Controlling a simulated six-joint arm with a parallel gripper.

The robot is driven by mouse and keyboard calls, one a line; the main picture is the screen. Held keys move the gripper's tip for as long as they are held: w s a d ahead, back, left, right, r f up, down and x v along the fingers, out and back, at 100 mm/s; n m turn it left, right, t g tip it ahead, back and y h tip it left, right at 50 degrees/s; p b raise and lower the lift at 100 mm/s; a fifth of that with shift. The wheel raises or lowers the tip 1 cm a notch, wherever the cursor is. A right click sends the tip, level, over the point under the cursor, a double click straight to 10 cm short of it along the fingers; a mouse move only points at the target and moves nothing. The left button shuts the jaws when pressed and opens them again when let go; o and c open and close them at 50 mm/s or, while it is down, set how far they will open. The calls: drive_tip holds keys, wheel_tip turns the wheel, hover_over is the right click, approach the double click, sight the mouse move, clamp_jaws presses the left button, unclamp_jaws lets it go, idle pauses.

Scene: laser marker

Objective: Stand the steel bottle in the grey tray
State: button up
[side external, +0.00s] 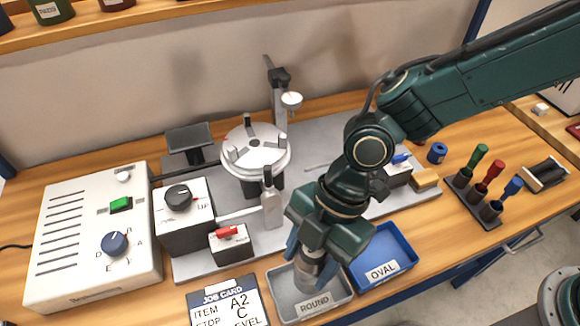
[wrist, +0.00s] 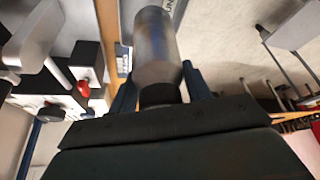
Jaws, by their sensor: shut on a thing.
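The steel bottle (side external: 307,273) is a grey metal cylinder, upright or nearly so in the side view, with its lower end over the inside of the grey tray (side external: 338,296) labelled ROUND. My gripper (side external: 312,254) is shut on the bottle's upper part. In the wrist view the bottle (wrist: 156,48) extends away from between my two fingers (wrist: 160,92), with its dark neck between them. I cannot tell whether the base touches the tray floor. My gripper hides the bottle's top in the side view.
A blue tray (side external: 386,257) labelled OVAL adjoins on the right. A job card (side external: 228,303) lies to the left. The marker's rotary chuck (side external: 255,150) and a red-switched box (side external: 230,243) stand behind. Several coloured-handled tools (side external: 488,178) stand in a rack at right.

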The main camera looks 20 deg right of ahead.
sight(299, 290)
drive_tip(key=shift+f, duration=0.2)
drive_tip(key=shift+f, duration=2.1)
drive_tip(key=shift+f, duration=0.15)
drive_tip(key=o, duration=1)
drive_tip(key=shift+o, duration=0.2)
drive_tip(key=v, duration=1.2)
